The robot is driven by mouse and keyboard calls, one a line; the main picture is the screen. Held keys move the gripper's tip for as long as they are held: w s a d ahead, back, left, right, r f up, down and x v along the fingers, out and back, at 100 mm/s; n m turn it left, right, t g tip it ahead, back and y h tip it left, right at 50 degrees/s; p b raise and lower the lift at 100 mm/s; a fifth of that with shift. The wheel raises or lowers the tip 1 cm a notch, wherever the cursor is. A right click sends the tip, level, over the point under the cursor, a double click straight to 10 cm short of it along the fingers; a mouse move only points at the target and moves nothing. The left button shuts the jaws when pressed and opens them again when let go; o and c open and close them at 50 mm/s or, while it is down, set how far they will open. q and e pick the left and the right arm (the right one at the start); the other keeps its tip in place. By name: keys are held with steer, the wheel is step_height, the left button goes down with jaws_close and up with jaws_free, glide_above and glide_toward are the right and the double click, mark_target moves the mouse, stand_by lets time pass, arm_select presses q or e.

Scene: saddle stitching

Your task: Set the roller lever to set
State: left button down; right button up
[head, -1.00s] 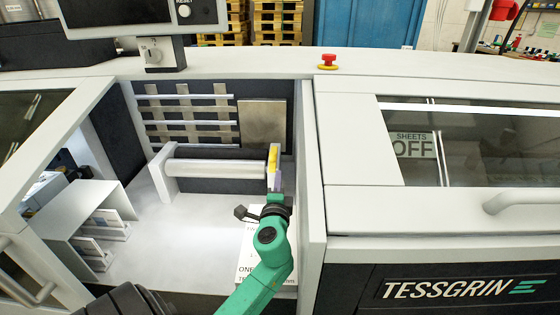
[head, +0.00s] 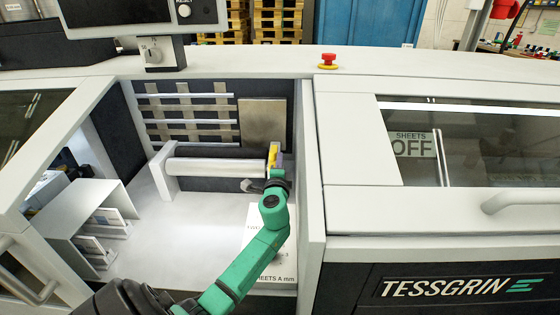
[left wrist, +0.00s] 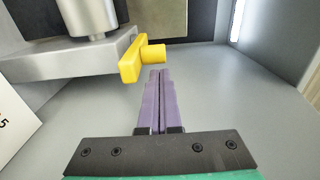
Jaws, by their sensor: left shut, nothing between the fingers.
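In the head view the lever (head: 271,156) is at the right end of the pale roller (head: 215,167), inside the open bay. In the left wrist view the lever (left wrist: 132,61) is on a grey bracket and its knob (left wrist: 153,53) points right. My left gripper (left wrist: 159,73) has purple fingers pressed together, with nothing between them. Its tips are just below the knob in that view; I cannot tell whether they touch. In the head view my left gripper (head: 277,168) is partly hidden by its own wrist. My right gripper is not in view.
A printed card (head: 255,225) lies on the bay floor under my left arm. The bay's right wall (head: 312,190) is close beside the arm. A small bracketed tray (head: 105,205) stands at left. A red stop button (head: 328,59) is on the top ledge.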

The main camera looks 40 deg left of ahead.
arm_select(q)
steer(key=shift+s+a+m+h, duration=0.3)
steer(key=shift+h, duration=0.1)
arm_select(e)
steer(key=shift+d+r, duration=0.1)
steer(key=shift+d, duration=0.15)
arm_select(q)
steer(key=shift+t+h, duration=0.3)
steer(key=shift+t, duration=0.1)
